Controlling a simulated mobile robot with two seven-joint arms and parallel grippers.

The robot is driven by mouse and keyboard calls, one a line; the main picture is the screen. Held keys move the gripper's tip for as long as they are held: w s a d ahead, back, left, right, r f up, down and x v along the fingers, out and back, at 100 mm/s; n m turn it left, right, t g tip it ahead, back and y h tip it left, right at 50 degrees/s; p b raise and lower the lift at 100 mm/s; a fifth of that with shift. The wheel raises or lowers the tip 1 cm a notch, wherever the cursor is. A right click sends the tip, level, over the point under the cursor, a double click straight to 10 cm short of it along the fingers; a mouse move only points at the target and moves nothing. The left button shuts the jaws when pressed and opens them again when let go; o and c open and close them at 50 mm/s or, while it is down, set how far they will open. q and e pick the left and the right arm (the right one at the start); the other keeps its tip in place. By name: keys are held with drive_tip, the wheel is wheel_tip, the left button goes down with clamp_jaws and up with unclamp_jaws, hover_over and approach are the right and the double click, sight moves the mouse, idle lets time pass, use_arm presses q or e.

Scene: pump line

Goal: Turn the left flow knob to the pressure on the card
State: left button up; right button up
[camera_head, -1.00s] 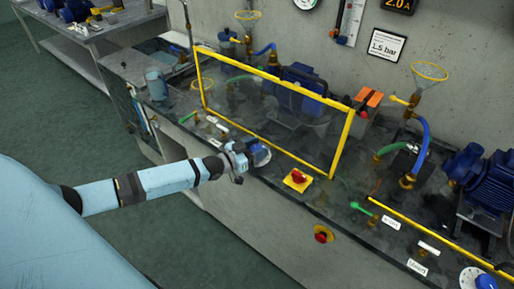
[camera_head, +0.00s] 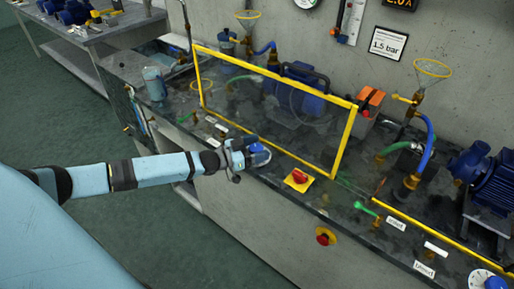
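The left flow knob (camera_head: 259,148) is blue and sits at the bench's front edge, left of the red switch. My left gripper (camera_head: 247,156) is right at this knob, and its grey fingers overlap the knob's left side in the picture. I cannot tell whether the fingers are closed on it. The gripper hides part of the knob and its scale. The white card (camera_head: 388,43) on the wall reads 1.5 bar. A round gauge (camera_head: 306,3) is cut off by the top edge, so its reading does not show. My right gripper is not in view.
A yellow-framed clear guard (camera_head: 272,75) stands behind the knob. A red switch on a yellow plate (camera_head: 298,179) is right of the gripper, with a red button (camera_head: 325,237) on the bench front. Another blue knob (camera_head: 496,283) is at bottom right. Open floor lies left.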

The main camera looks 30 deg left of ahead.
use_arm(q)
drive_tip(key=p+v, duration=0.1)
drive_tip(key=v, duration=1.2)
drive_tip(key=shift+s+a, duration=0.25)
drive_tip(key=shift+s, duration=0.1)
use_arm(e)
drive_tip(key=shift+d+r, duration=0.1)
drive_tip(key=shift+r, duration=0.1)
use_arm(q)
drive_tip(key=s+d+f+n+g+y, duration=0.1)
drive_tip(key=s+d+f+g+y, duration=0.15)
drive_tip(key=s+d, duration=0.45)
drive_tip(key=s+d+f+n+g+y, duration=0.1)
drive_tip(key=s+d+f+n+y, duration=0.2)
drive_tip(key=d, duration=0.7)
drive_tip(key=s+d+f+g+y, duration=0.1)
drive_tip(key=s+d+f, duration=0.35)
drive_tip(key=d, duration=0.45)
wheel_tip(320, 180, up, 15)
drive_tip(key=s+a+p, duration=0.1)
drive_tip(key=p, duration=1.6)
drive_tip(key=shift+s+a+m, duration=0.25)
drive_tip(key=shift+a+m, duration=0.05)
drive_tip(key=shift+a, duration=0.1)
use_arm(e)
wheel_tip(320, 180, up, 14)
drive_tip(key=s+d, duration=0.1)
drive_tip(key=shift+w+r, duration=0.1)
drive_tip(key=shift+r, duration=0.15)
